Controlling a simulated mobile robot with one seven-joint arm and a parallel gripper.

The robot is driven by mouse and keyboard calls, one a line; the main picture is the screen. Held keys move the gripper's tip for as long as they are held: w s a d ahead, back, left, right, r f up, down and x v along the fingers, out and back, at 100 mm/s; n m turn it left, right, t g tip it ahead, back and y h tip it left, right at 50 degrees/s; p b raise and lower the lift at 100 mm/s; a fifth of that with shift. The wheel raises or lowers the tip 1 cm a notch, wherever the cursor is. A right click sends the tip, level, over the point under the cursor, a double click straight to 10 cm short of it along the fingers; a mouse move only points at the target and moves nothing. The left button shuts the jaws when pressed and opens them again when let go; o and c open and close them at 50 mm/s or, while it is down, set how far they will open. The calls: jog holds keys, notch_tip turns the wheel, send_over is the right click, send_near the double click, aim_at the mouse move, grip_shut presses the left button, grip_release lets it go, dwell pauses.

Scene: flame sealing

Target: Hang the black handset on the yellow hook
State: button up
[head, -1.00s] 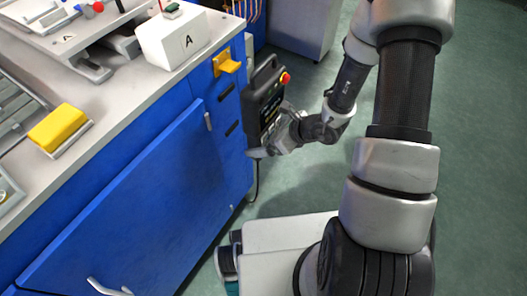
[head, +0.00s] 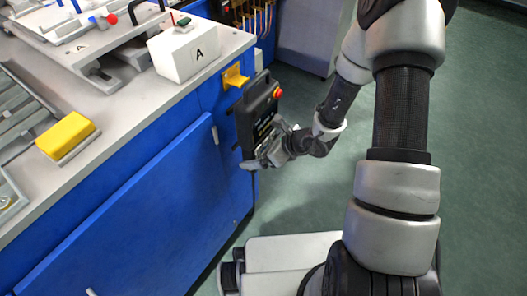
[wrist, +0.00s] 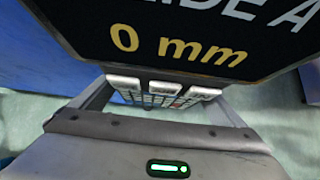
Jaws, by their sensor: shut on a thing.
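The black handset (head: 257,112) is upright with a slight tilt, beside the blue cabinet's end in the head view. It has a carry handle on top and a red button at its upper right. In the wrist view its dark screen (wrist: 180,35) fills the top and reads "0 mm". My gripper (head: 270,153) is shut on the handset's lower part; the fingertips are partly hidden. The yellow hook (head: 235,76) is fixed to the cabinet's end, just up and left of the handset's handle. I cannot tell whether handle and hook touch.
The blue cabinet (head: 140,190) with its grey worktop (head: 125,112) stands to the left. A white box marked A (head: 187,51) sits at the worktop corner, near the hook. A yellow block (head: 66,135) lies farther left. Green floor (head: 310,195) is open to the right.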

jog(key=shift+w+a+f+b, duration=0.25)
jog(key=shift+w+a, duration=0.25)
jog(key=shift+a, duration=0.15)
jog(key=shift+w+a+f+b, duration=0.2)
jog(key=shift+w+a+b, duration=0.05)
jog(key=shift+w+a, duration=0.35)
jog(key=shift+w+a+f+b, duration=0.25)
jog(key=shift+w+a, duration=0.2)
jog(key=shift+a, duration=0.25)
jog(key=o, duration=1.5)
jog(key=shift+s, duration=0.1)
jog(key=p+v, duration=0.4)
jog(key=v, duration=1.2)
jog(key=shift+p, duration=0.3)
jog(key=shift+s+d+r, duration=0.25)
jog(key=shift+d+r, duration=0.2)
jog(key=shift+r, duration=0.05)
